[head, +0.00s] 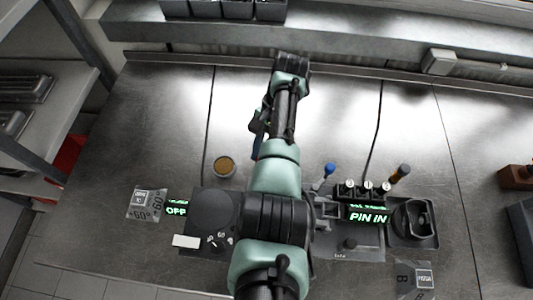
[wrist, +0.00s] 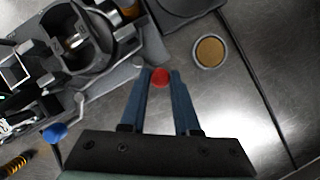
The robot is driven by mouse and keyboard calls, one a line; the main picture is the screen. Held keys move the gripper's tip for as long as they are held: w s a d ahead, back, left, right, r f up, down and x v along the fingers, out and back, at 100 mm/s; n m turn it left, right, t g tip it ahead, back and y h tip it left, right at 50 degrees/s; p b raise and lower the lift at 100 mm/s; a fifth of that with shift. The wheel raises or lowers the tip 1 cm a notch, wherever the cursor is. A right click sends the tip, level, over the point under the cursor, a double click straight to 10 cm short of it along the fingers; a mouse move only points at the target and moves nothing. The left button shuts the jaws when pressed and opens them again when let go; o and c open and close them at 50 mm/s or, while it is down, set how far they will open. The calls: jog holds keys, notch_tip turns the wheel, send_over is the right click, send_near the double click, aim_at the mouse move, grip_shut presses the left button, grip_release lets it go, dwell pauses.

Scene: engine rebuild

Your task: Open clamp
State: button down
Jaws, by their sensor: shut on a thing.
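My gripper (wrist: 163,84) has two blue fingers in the wrist view. They are closed around a small red knob (wrist: 160,76) at their tips. The knob lies beside the grey clamp fixture (wrist: 78,45), which has a round, dark opening with a metal part inside; how the knob joins the fixture is hidden. The red knob is hidden there.
A small round tan-topped tin (head: 224,166) stands left of my arm. A dark round plate (head: 212,210) lies left. The back of the steel bench is clear.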

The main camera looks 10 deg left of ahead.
jog(key=shift+s+a+n+h, duration=0.2)
jog(key=shift+a+n+h, duration=0.2)
jog(key=shift+n, duration=0.6)
jog(key=c, duration=0.6)
grip_release()
jog(key=shift+c, duration=0.2)
jog(key=v, duration=1.3)
jog(key=shift+w, duration=0.2)
jog(key=shift+a+f, duration=0.1)
